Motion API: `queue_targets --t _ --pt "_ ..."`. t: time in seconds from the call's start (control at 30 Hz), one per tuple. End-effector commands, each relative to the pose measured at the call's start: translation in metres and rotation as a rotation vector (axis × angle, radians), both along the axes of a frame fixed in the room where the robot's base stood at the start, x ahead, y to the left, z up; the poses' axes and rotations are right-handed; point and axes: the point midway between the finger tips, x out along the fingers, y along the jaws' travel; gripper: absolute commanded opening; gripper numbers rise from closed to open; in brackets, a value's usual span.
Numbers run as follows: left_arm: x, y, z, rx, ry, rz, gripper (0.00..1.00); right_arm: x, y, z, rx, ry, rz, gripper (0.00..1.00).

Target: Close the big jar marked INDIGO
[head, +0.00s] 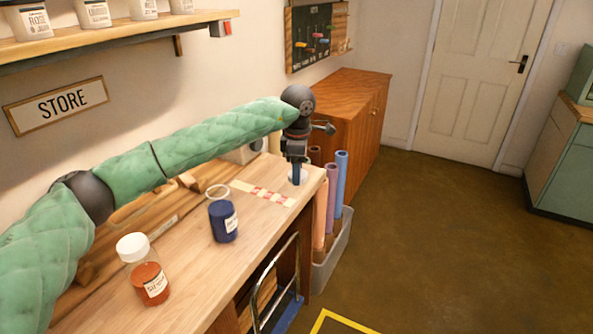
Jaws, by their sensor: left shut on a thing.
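A big jar of dark blue pigment (223,222) stands upright and open on the wooden table, its clear rim bare. Its white label is too small to read. My left gripper (297,177) points down at the table's far right end, well to the right of and beyond the blue jar. It is shut on a white round thing that looks like a lid (304,176), partly hidden by the fingers. I cannot tell whether this lid touches the table. My right gripper is not in view.
A jar of orange pigment with a white lid (133,247) stands nearer on the table (195,285). A red-and-white strip (262,193) lies between the blue jar and my left gripper. A grey bin (332,255) with coloured rolls stands beside the table's right end. A shelf (120,38) holds several jars above.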

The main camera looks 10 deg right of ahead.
Motion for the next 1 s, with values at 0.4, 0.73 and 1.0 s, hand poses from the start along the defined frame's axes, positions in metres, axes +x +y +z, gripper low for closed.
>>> queue_targets --t 0.4,0.73,1.0 --pt "0.012 0.034 0.008 0.004 -0.002 -0.225 0.30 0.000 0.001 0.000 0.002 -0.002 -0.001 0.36" --pt "0.030 0.101 0.025 0.006 0.001 -0.724 0.30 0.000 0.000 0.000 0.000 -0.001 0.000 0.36" --pt "0.039 0.151 0.040 0.003 0.001 -1.107 0.30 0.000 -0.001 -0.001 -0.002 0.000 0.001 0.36"
